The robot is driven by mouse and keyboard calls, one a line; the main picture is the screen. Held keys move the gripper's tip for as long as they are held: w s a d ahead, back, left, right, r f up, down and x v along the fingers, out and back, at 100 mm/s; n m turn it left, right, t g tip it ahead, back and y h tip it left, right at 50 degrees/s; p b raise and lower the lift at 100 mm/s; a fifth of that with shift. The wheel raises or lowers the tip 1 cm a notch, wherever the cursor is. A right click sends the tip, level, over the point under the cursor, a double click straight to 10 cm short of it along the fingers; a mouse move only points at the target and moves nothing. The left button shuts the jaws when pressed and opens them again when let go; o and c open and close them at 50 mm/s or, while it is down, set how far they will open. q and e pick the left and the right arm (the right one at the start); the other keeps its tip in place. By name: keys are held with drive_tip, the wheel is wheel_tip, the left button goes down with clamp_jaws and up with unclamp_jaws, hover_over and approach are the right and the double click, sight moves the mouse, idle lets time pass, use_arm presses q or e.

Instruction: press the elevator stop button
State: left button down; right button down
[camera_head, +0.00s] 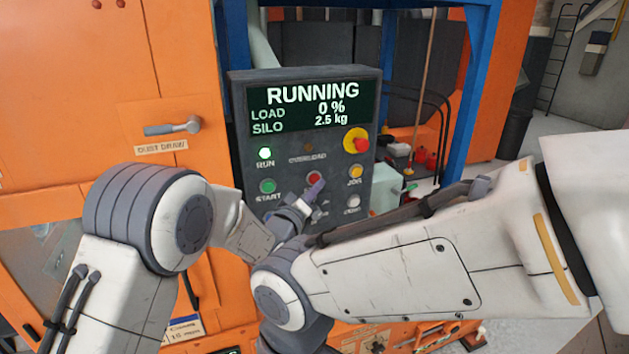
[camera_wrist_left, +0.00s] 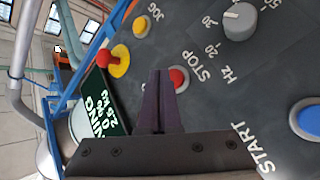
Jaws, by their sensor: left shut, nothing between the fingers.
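The dark control panel (camera_head: 239,130) has a screen (camera_head: 310,103) reading RUNNING, load 0 %, silo 2.5 kg. The red stop button (camera_head: 315,178) sits in the middle of the panel. It also shows in the left wrist view, beside the STOP label (camera_wrist_left: 180,79), partly hidden by my finger. My left gripper (camera_head: 317,190) is in front of the panel, its tips close to the stop button. In the wrist view its dark fingers (camera_wrist_left: 158,85) are together and empty. I cannot tell whether they touch the button. My right gripper is not visible.
An orange cabinet (camera_head: 60,90) with a handle (camera_head: 172,128) stands at left.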

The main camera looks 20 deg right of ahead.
use_arm(q)
drive_tip(key=shift+w, duration=0.1)
drive_tip(key=shift+w+b, duration=0.3)
drive_tip(key=shift+w, duration=0.05)
drive_tip(key=shift+w, duration=0.4)
idle(0.6)
drive_tip(key=shift+s, duration=0.15)
drive_tip(key=shift+s+b, duration=0.6)
drive_tip(key=shift+s, duration=0.1)
